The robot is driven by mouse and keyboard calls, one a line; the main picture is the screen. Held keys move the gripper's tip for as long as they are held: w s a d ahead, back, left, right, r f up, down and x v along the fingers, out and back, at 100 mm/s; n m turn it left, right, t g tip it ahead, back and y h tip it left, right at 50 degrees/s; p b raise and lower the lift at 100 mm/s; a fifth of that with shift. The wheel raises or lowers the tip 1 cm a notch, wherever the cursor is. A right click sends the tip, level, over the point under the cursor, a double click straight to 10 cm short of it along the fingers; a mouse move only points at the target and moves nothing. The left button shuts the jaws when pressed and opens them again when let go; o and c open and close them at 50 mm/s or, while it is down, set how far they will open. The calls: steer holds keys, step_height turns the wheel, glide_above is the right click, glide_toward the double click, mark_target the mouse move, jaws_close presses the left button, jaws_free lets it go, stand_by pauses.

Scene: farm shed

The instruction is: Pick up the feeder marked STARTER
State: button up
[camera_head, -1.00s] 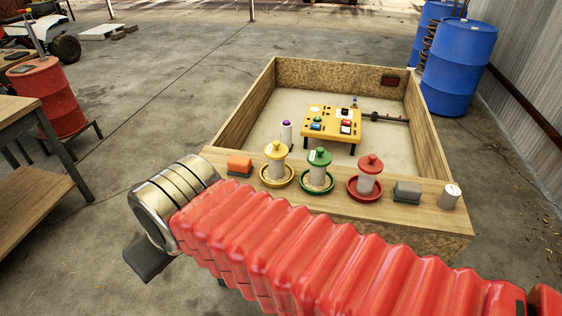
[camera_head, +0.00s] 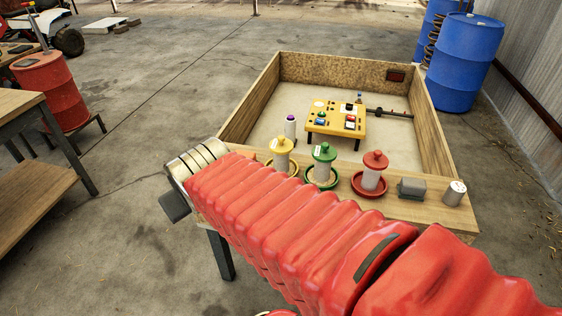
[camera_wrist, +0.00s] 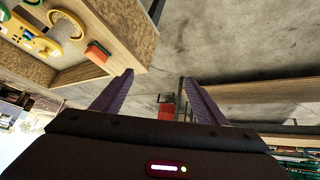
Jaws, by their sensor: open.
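Three feeders stand upright in a row on the front ledge (camera_head: 430,197) of a wooden pen: a yellow one (camera_head: 283,145), a green one (camera_head: 322,153) and a red one (camera_head: 375,160). Small pale marks show on the yellow and green lids, but I cannot read which says STARTER. The yellow feeder's dish (camera_wrist: 65,25) shows at that view's upper left, well apart from the fingers.
An orange block (camera_wrist: 97,52) sits on the ledge near the yellow feeder. A grey block (camera_head: 411,188) and a can (camera_head: 454,192) stand right of the red feeder. A yellow table (camera_head: 335,118) and a purple-topped bottle (camera_head: 290,127) are inside the pen. A workbench (camera_head: 35,160) stands left.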

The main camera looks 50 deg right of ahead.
steer(key=w+d+f+m+h, duration=0.1)
steer(key=w+d+f+h, duration=0.15)
steer(key=d, duration=0.75)
steer(key=m+t+h, duration=0.2)
steer(key=m+t, duration=0.1)
steer(key=t, duration=0.1)
glide_toward(283, 158)
steer(key=shift+s+a, duration=0.35)
steer(key=shift+s, duration=0.1)
steer(key=shift+w+f, duration=0.1)
steer(key=shift+w, duration=0.05)
steer(key=x, duration=0.8)
steer(key=shift+d, duration=0.1)
steer(key=shift+w+d, duration=0.1)
steer(key=shift+w, duration=0.05)
steer(key=shift+w+d, duration=0.1)
